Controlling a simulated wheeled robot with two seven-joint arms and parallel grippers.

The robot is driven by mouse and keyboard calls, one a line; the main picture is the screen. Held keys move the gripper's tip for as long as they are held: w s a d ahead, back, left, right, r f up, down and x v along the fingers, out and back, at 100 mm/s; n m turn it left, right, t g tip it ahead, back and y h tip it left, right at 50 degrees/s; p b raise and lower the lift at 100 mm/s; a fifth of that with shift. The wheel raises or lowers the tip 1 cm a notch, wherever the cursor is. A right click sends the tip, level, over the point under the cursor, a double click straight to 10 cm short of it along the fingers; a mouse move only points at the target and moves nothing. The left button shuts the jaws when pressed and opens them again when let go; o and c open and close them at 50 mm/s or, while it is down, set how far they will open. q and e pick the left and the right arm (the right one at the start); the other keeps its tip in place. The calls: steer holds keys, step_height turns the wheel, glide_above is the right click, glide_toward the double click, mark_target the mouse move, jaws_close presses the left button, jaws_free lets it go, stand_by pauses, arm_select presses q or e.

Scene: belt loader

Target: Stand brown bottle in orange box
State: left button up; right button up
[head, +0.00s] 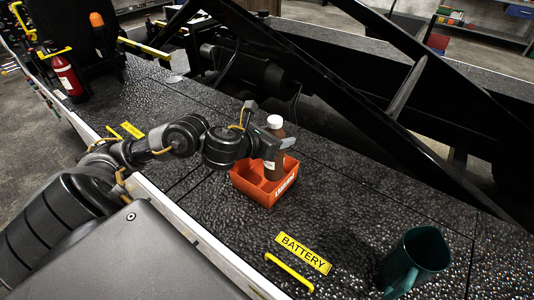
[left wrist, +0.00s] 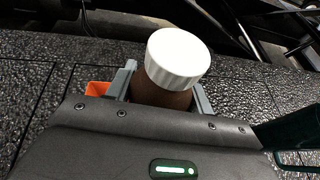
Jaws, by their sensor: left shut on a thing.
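The brown bottle (head: 275,160) with a white cap is upright at the orange box (head: 264,190) in the head view. In the left wrist view the white cap (left wrist: 178,58) stands between the two fingers, and a corner of the orange box (left wrist: 97,89) shows at left. My right gripper is in neither view.
The box stands on a black textured deck (head: 345,215). A dark green mug (head: 416,262) is at the lower right, near a yellow battery label (head: 303,253) and a yellow handle (head: 289,271). Black beams (head: 400,130) rise behind. A red extinguisher (head: 67,75) is at far left.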

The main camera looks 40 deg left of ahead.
arm_select(q)
steer(key=w+a+f+b, duration=0.2)
steer(key=a+f, duration=0.3)
steer(key=f, duration=0.4)
steer(key=shift+a, duration=0.15)
steer(key=shift+w+f, duration=0.1)
steer(key=shift+f, duration=0.05)
steer(key=shift+f+b, duration=0.15)
steer(key=shift+b, duration=0.25)
steer(key=o, duration=1.4)
